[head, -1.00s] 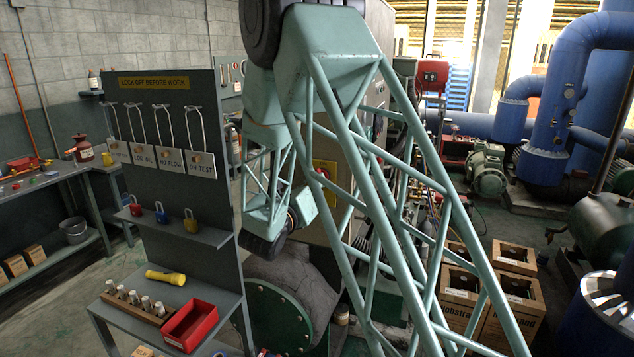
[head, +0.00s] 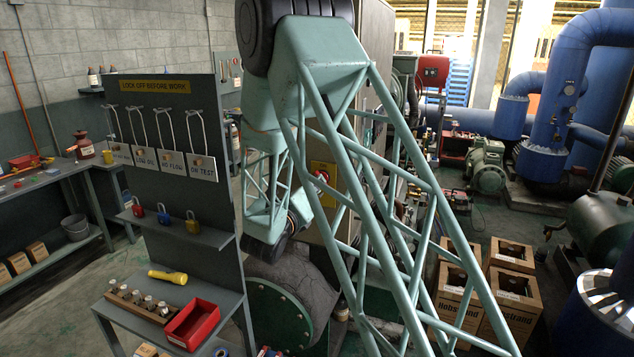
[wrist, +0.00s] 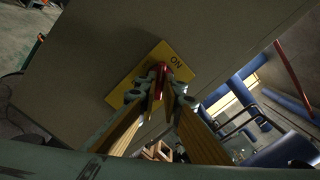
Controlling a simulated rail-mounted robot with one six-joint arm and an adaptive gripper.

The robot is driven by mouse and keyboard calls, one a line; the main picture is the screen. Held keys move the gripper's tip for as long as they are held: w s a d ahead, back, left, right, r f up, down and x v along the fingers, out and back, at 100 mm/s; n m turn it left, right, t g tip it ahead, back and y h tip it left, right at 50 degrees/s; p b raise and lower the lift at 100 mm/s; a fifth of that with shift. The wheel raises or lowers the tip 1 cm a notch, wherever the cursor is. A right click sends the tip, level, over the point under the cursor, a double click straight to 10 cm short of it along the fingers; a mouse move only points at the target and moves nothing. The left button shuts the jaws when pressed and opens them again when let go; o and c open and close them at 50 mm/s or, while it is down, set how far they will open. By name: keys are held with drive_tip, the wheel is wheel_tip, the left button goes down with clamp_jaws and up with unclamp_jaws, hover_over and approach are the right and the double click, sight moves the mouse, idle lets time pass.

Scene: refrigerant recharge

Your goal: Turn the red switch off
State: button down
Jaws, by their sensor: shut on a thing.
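The red switch (wrist: 161,68) sits on a yellow plate (wrist: 182,68) marked ON, on the face of a grey cabinet (wrist: 85,55). My gripper (wrist: 159,88) is shut on the switch, with one finger on each side of it in the wrist view. The fingers cover much of the switch, so its exact angle is hard to tell. In the head view the yellow plate (head: 331,198) and a bit of red show between my arm's struts. My fingers cannot be made out there.
A lock-off board (head: 165,130) with padlocks stands left of my arm. Its shelf holds a yellow torch (head: 167,277) and a red tray (head: 193,324). Open-topped cardboard boxes (head: 513,258) stand on the floor to the right, near blue pipes (head: 560,90).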

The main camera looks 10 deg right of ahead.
drive_tip(key=shift+f+n+p, duration=0.1)
drive_tip(key=shift+n+p, duration=2.8)
drive_tip(key=shift+n+p, duration=1.8)
drive_tip(key=shift+p, duration=0.05)
drive_tip(key=c, duration=2.9)
unclamp_jaws()
drive_tip(key=shift+o, duration=0.2)
drive_tip(key=shift+s+a, duration=0.1)
drive_tip(key=shift+s, duration=0.05)
drive_tip(key=v, duration=0.8)
drive_tip(key=shift+s+a+b, duration=0.2)
drive_tip(key=shift+s+b, duration=0.05)
drive_tip(key=shift+b, duration=0.2)
drive_tip(key=shift+d, duration=0.1)
